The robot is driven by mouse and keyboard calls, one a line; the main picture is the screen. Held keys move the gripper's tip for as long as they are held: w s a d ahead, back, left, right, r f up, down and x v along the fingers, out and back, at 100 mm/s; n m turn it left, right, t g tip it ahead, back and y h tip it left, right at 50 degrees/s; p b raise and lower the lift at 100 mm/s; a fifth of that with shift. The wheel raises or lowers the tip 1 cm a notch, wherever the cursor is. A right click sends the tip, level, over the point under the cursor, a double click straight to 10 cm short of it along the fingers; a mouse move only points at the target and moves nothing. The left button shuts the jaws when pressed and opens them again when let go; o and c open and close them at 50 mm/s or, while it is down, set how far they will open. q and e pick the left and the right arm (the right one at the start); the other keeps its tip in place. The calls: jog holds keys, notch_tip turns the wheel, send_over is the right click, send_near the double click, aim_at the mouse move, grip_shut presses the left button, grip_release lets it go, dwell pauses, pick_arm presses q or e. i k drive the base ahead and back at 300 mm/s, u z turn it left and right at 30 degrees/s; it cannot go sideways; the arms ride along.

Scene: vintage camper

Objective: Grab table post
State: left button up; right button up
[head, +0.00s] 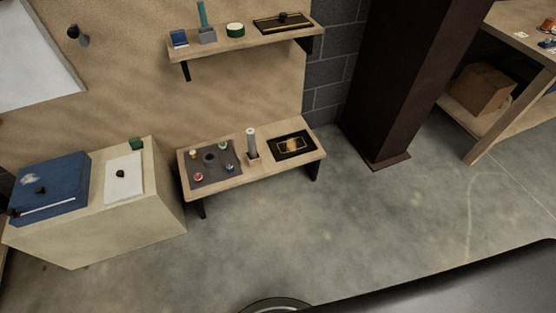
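A low wooden table (240,181) stands against the wall in the middle of the view. On it a grey post (251,143) with a pale top stands upright in a small wooden base (253,160). The post is between a dark square mat (206,178) on its left and a black panel with a gold design (291,146) on its right. Another post, teal (202,15), stands upright in a grey block (207,36) on the wall shelf above. Neither of my grippers is in view.
Small coloured pieces sit on the mat. The wall shelf (245,40) overhangs behind the table. A pale cabinet (150,210) with a blue box (62,182) is at left. A dark column (395,90) rises at right. Grey floor (370,220) before the table is clear.

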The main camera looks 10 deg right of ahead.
aim_at(249, 132)
jog(key=z, duration=0.4)
jog(key=k, duration=0.9)
jog(key=z, duration=1.1)
jog(key=i, duration=1.75)
jog(key=u, duration=0.7)
jog(key=i, duration=0.7)
jog(key=u, duration=0.5)
